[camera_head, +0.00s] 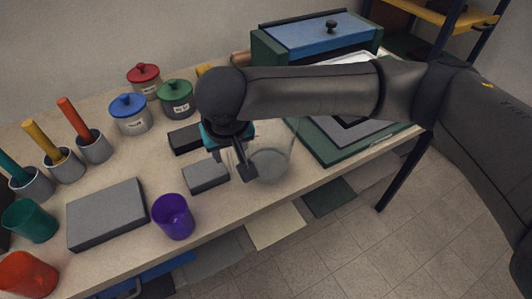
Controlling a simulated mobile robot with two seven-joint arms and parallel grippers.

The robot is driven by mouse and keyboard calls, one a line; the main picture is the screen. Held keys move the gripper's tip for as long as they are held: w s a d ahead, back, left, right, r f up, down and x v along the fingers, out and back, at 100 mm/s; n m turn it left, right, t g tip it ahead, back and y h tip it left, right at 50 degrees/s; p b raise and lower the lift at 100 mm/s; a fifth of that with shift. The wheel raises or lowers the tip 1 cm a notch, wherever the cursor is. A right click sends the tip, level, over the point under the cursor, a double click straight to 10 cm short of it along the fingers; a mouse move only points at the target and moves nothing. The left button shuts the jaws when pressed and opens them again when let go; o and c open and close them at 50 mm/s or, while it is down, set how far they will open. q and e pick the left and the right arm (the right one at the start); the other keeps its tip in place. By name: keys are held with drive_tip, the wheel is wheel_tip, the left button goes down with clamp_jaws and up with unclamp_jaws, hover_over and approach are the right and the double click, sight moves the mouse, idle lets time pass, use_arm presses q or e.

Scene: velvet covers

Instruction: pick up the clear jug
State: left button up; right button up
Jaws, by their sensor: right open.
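The clear jug (272,165) is a see-through vessel standing near the front edge of the table, right of centre. Its outline is faint. My right gripper (231,163) points down at the jug's left side, with dark fingers apart. One finger overlaps the jug's left part in the picture. I cannot tell whether it touches the jug or whether part of the jug is between the fingers. My right arm crosses above and hides the area behind the jug. My left gripper is not in view.
A grey block (205,176) lies just left of the jug, and a purple cup (173,217) stands farther left near the front edge. A green-framed tray (330,150) lies to the right. Lidded jars (131,115) stand behind. A large grey slab (106,213) lies at left.

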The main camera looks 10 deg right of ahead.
sight(231, 161)
drive_tip(key=b+x, duration=0.1)
drive_tip(key=x, duration=0.6)
drive_tip(key=shift+f, duration=0.2)
drive_tip(key=shift+c, duration=0.2)
clamp_jaws()
drive_tip(key=shift+w+r, duration=0.1)
idle(0.9)
